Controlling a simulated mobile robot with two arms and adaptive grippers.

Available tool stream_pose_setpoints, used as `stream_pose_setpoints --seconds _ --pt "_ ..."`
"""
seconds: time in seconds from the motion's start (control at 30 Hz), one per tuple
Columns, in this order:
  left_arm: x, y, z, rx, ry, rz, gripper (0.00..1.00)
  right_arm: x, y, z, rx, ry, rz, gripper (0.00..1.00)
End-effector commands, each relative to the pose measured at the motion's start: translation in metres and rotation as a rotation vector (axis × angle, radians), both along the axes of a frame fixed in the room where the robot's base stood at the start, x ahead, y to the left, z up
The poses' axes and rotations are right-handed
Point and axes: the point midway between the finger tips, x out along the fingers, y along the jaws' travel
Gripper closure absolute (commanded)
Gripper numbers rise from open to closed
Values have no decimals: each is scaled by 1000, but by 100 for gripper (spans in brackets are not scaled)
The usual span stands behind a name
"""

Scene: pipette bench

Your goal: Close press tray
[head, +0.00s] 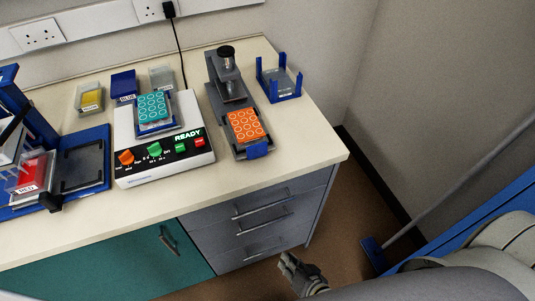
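The press (229,88) is a dark grey stand with a black-topped silver plunger, on the right part of the bench. Its tray (238,149) sticks out in front of the plunger, toward the bench's front edge. An orange plate with white rings (246,125) lies on the tray. A blue handle (258,150) is at the tray's front end. My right gripper (288,262) is low in front of the drawers, below the bench top and well apart from the tray. Its fingers are too small and dark to tell open from shut. My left gripper is not in view.
Left of the press stands a white machine (165,165) reading READY, with a teal plate (152,106) on top. An empty blue-posted holder (280,83) stands to the right. A blue rig (92,134) with a red box is at far left. Bench front (285,169) is clear.

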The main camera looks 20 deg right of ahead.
Motion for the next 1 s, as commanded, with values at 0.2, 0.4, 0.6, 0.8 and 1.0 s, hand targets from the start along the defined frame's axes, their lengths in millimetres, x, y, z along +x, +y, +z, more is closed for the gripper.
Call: stream_pose_setpoints --seconds 0.2,0.4,0.6,0.8,1.0 --pt "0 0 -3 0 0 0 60 41 15 139 363 -244 -206 100" --pt "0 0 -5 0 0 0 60 50 9 252 691 -388 -366 100" --pt "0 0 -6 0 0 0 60 48 -1 309 880 -443 -454 100" --pt "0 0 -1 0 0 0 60 56 -3 321 914 -454 -470 100" --pt "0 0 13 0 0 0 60 86 -2 323 912 -455 -469 100"
